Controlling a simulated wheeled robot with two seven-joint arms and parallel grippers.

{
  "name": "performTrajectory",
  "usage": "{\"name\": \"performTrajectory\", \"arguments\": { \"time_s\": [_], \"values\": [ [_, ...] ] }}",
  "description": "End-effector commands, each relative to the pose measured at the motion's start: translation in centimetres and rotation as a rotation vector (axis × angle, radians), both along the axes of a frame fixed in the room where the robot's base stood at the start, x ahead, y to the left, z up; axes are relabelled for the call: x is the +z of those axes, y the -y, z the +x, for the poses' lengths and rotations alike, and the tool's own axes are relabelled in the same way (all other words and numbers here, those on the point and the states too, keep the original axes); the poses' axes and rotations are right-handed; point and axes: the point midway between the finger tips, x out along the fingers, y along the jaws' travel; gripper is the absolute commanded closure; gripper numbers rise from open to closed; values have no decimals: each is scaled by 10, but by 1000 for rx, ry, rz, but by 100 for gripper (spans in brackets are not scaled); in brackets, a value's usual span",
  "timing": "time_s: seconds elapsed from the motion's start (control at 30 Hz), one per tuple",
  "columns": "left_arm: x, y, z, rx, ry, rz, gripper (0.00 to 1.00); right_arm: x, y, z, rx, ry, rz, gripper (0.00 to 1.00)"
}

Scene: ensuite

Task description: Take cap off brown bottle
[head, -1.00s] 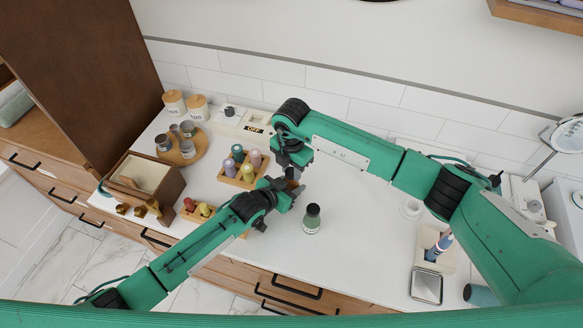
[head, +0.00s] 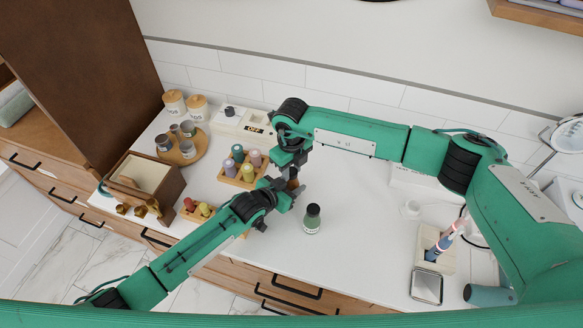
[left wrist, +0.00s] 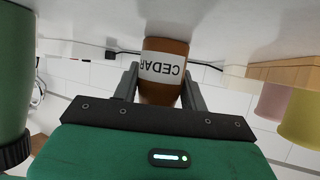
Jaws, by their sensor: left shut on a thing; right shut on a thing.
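The brown bottle (head: 293,184), labelled CEDAR, stands between the fingers of my left gripper (head: 288,192). The left wrist view shows the bottle (left wrist: 163,67) upside down in the picture, with both fingers of the left gripper (left wrist: 160,92) pressed on its sides. My right gripper (head: 290,172) comes down from above and is shut at the bottle's top. The cap is hidden by the right gripper's fingers, so I cannot see whether it still sits on the neck.
A green bottle with a dark cap (head: 312,219) stands just right of the grippers. A wooden rack (head: 228,178) with several coloured bottles is to the left. A holder (head: 448,256) with a brush stands at right. The front middle counter is clear.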

Motion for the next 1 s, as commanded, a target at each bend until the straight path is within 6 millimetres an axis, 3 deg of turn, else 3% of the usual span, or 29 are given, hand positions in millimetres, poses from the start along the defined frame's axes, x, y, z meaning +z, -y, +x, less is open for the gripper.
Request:
{"name": "performTrajectory", "arguments": {
  "time_s": [1.0],
  "values": [
    [-1,0,0,0,-2,1,100,1,0,0,1661,-1,-2,98]
  ]
}}
